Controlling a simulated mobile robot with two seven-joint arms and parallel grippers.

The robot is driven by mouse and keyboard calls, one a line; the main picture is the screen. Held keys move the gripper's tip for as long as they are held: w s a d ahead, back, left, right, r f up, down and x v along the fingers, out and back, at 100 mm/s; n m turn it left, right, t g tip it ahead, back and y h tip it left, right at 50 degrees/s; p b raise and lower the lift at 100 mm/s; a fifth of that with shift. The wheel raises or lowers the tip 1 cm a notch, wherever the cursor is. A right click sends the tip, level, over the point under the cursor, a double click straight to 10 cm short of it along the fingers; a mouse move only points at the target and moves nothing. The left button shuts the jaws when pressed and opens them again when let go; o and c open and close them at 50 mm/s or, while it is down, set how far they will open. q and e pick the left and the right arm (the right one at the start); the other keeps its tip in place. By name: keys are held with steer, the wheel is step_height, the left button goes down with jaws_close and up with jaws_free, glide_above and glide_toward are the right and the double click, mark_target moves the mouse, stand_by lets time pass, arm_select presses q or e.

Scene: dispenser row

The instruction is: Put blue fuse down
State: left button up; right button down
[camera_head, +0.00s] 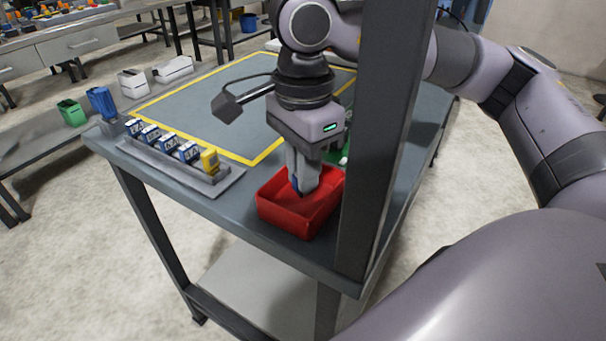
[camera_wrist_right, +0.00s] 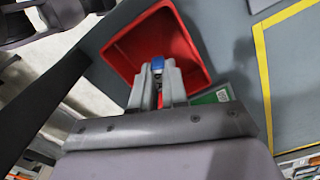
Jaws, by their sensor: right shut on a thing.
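My right gripper (camera_head: 300,188) points down into the red bin (camera_head: 283,215) at the table's front edge. It is shut on the blue fuse (camera_wrist_right: 158,63), which shows as a small blue piece between the fingertips in the right wrist view. In the head view the fingers hide most of the fuse. The red bin's open inside (camera_wrist_right: 150,40) lies under and around the fingertips in the wrist view. I cannot tell whether the fuse touches the bin floor. My left gripper is not in view.
A grey dispenser rack (camera_head: 195,172) with several blue-and-white units and one yellow unit (camera_head: 210,161) stands left of the bin. A dark post (camera_head: 385,130) rises close on the right. A green item (camera_wrist_right: 212,96) lies beside the bin. The yellow-outlined mat area (camera_head: 200,115) is largely clear.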

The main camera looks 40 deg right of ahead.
steer(key=shift+f, duration=0.6)
steer(key=shift+f, duration=0.1)
steer(key=shift+f+b, duration=0.2)
steer(key=shift+b, duration=0.1)
steer(key=c, duration=1.1)
jaws_free()
steer(key=shift+r, duration=0.1)
steer(key=shift+c, duration=0.2)
steer(key=shift+r, duration=0.1)
step_height(320, 180, up, 8)
steer(key=shift+f+p, duration=0.15)
steer(key=shift+p, duration=0.45)
